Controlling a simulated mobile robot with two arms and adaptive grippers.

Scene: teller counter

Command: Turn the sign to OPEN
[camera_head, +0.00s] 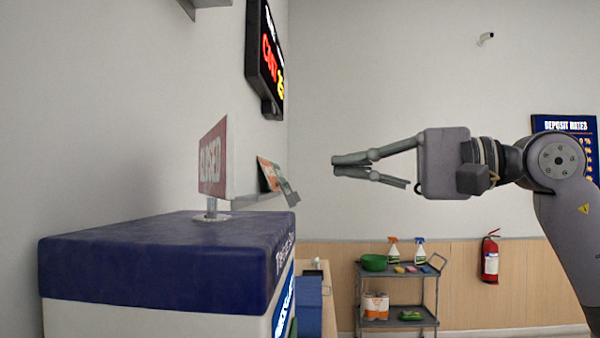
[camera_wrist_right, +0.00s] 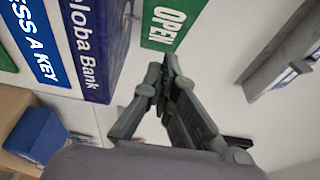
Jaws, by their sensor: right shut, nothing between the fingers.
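The sign (camera_head: 212,160) stands on a short post on top of a blue-topped machine (camera_head: 165,255). Its red side with the word CLOSED shows in the head view, seen at a slant. Its green side with the word OPEN shows in the right wrist view (camera_wrist_right: 170,22). My right gripper (camera_head: 336,166) is shut and empty, pointing left, well to the right of the sign and apart from it. Its fingers also show in the right wrist view (camera_wrist_right: 158,78), below the green side in the picture. My left gripper is not in view.
A wall shelf (camera_head: 262,200) with leaflets is behind the sign. A lit display (camera_head: 266,60) hangs on the left wall. A grey cart (camera_head: 398,272) with bottles and a fire extinguisher (camera_head: 490,258) are at the back. The air between gripper and sign looks clear.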

